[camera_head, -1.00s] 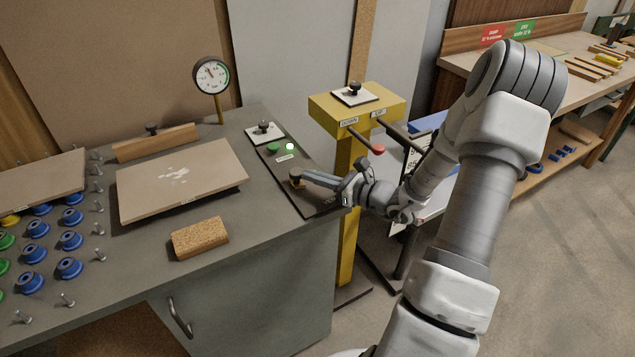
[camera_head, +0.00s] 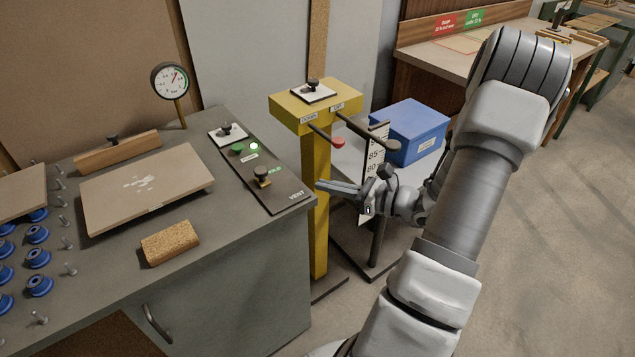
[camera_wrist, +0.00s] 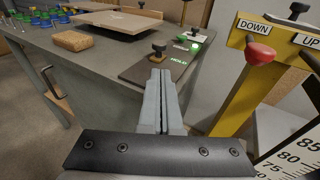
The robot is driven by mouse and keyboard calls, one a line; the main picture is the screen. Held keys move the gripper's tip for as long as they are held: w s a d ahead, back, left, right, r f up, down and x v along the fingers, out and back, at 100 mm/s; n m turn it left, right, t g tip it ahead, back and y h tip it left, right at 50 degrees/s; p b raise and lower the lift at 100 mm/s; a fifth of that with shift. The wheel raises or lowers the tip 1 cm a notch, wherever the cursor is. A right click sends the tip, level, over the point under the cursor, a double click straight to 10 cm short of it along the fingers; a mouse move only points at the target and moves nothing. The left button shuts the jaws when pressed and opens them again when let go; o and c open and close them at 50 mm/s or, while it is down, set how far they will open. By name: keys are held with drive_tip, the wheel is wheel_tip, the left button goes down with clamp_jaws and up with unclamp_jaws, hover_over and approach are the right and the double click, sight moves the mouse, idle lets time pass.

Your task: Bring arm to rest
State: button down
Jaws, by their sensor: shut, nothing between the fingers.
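My gripper (camera_head: 319,187) is shut and empty. In the head view it hangs in the air just right of the bench's corner, in front of the yellow post (camera_head: 317,200). In the wrist view the shut fingers (camera_wrist: 159,76) point toward the dark control panel (camera_wrist: 140,73) on the bench. The panel has a black knob on a brass base (camera_head: 262,177), with HOLD and VENT labels beside it. A green button and a lit green lamp (camera_head: 254,146) sit above the knob. The fingers look apart from the knob and the panel.
A blue box (camera_head: 412,132) stands behind my wrist. A cork block (camera_head: 170,242), flat board (camera_head: 146,187) and gauge (camera_head: 170,81) are on the bench. Open floor lies right.

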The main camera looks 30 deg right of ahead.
idle(0.5)
drive_tip(key=s+a+r+n+g+p, duration=0.1)
drive_tip(key=s+a+r+n+g, duration=0.15)
drive_tip(key=a+n+g, duration=0.3)
drive_tip(key=s+a+r+n+g+p, duration=0.2)
drive_tip(key=a+r+n+g, duration=0.1)
drive_tip(key=a+n+g, duration=0.3)
drive_tip(key=s+a+r+n+t+h+p, duration=0.1)
drive_tip(key=s+a+r+n+h, duration=0.3)
drive_tip(key=r+n, duration=0.5)
drive_tip(key=s+a+r+n+t+h+p, duration=0.1)
drive_tip(key=s+a+r+n+t+h, duration=0.1)
drive_tip(key=s+a+r+n+h, duration=0.2)
drive_tip(key=s+a+r+n, duration=0.1)
drive_tip(key=s+r+n, duration=0.2)
drive_tip(key=r+n, duration=0.2)
drive_tip(key=shift+a+n+p, duration=0.3)
drive_tip(key=shift+n+p, duration=0.05)
drive_tip(key=shift+p, duration=0.05)
